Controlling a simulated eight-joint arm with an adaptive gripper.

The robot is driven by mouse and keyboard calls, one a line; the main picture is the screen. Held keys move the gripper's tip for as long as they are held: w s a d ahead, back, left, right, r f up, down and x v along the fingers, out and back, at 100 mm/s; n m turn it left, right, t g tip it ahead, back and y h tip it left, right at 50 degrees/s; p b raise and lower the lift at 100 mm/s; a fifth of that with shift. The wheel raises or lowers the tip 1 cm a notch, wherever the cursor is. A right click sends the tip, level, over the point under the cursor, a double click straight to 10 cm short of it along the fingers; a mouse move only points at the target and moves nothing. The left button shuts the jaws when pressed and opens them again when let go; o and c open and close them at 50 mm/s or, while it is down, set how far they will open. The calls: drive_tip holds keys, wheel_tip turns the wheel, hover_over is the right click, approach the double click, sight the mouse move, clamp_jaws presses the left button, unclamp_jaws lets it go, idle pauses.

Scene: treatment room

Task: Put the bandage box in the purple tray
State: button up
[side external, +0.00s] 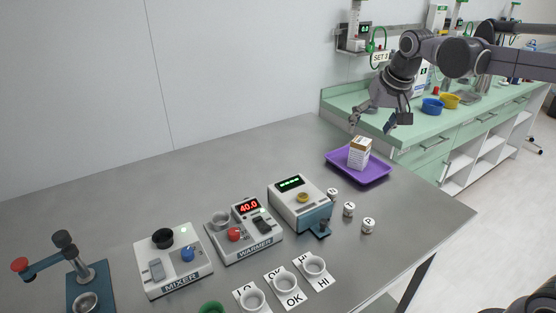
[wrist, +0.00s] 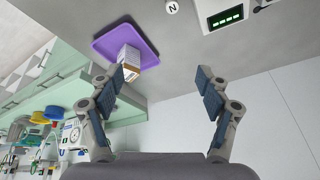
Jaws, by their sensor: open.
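The bandage box (side external: 359,153) is a small white and tan carton standing in the purple tray (side external: 376,179) on the right part of the grey table. In the wrist view the box (wrist: 130,57) also sits on the tray (wrist: 103,46), partly behind my left-hand finger. My gripper (side external: 376,118) is above and behind the tray, apart from the box. In the wrist view my gripper (wrist: 166,90) has its two fingers spread wide with nothing between them.
A device with a green display (side external: 297,202), a warmer (side external: 243,234) and a mixer (side external: 173,261) stand left of the tray. Small lettered jars (side external: 348,209) stand in front of it. A green counter (side external: 424,125) with blue and yellow bowls is behind. The table's back left is clear.

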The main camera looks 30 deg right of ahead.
drive_tip(key=s+a+f+n+t, duration=0.1)
drive_tip(key=s+a+f+n, duration=0.1)
drive_tip(key=s, duration=0.3)
drive_tip(key=s+a+f+n+t, duration=0.1)
drive_tip(key=s+a+f, duration=0.2)
drive_tip(key=s, duration=0.3)
drive_tip(key=s+a+f+n+y, duration=0.1)
drive_tip(key=s+a+f+n, duration=0.1)
drive_tip(key=s+f, duration=0.2)
drive_tip(key=shift+s+a+f+n+t, duration=0.15)
drive_tip(key=shift+s+a+n+t, duration=0.2)
drive_tip(key=shift+s, duration=0.5)
drive_tip(key=shift+d, duration=0.1)
